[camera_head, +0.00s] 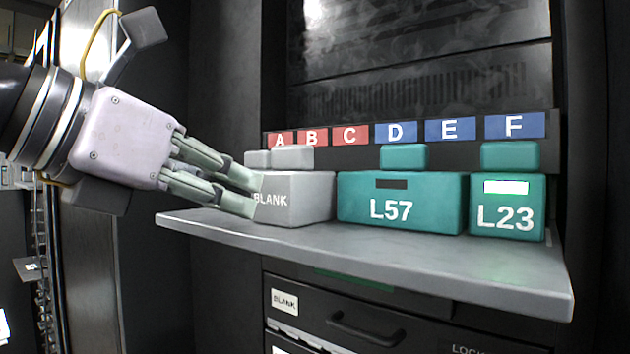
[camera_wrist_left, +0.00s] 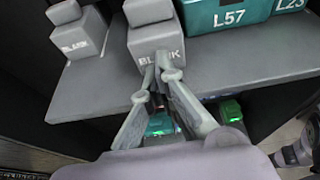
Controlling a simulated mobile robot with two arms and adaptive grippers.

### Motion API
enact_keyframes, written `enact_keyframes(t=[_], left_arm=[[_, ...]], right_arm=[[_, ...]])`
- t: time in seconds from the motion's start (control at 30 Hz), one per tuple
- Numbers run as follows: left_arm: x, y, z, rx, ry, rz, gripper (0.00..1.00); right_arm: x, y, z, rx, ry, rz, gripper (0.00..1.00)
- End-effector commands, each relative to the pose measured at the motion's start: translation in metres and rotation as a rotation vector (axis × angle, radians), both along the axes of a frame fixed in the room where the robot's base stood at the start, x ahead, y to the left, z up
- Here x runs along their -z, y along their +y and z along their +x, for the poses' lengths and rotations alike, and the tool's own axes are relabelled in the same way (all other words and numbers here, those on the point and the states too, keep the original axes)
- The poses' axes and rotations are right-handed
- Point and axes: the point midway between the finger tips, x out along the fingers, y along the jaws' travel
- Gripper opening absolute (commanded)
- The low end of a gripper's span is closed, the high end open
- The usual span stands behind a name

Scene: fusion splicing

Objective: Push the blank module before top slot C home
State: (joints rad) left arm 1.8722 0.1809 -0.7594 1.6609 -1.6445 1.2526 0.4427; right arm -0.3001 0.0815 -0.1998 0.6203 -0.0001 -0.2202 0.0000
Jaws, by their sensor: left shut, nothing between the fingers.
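A grey blank module (camera_head: 305,195), marked BLANK, sits on the shelf left of the teal L57 module, with a grey block on top. It also shows in the left wrist view (camera_wrist_left: 150,40), mid-top. Slot label C (camera_head: 349,135) is red, on the strip behind. My left gripper (camera_head: 256,196) is shut and empty, its fingertips at the module's front face, overlapping the BLANK lettering; I cannot tell whether they touch.
A second blank module (camera_wrist_left: 82,36) stands to the left, with a gap between. Teal modules L57 (camera_head: 400,205) and L23 (camera_head: 507,210) stand to the right. The grey shelf (camera_head: 420,260) has a bare front strip. A dark drawer (camera_head: 370,312) lies below.

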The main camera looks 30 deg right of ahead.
Motion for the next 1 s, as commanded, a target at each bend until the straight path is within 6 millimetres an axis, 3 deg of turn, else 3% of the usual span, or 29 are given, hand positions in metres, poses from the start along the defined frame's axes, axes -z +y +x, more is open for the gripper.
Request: enact_keyframes(t=[1.0], left_arm=[[-0.001,-0.058,0.021,0.0,0.0,0.001,0.0]], right_arm=[[-0.016,0.002,0.0,0.001,-0.001,0.002,0.66]])
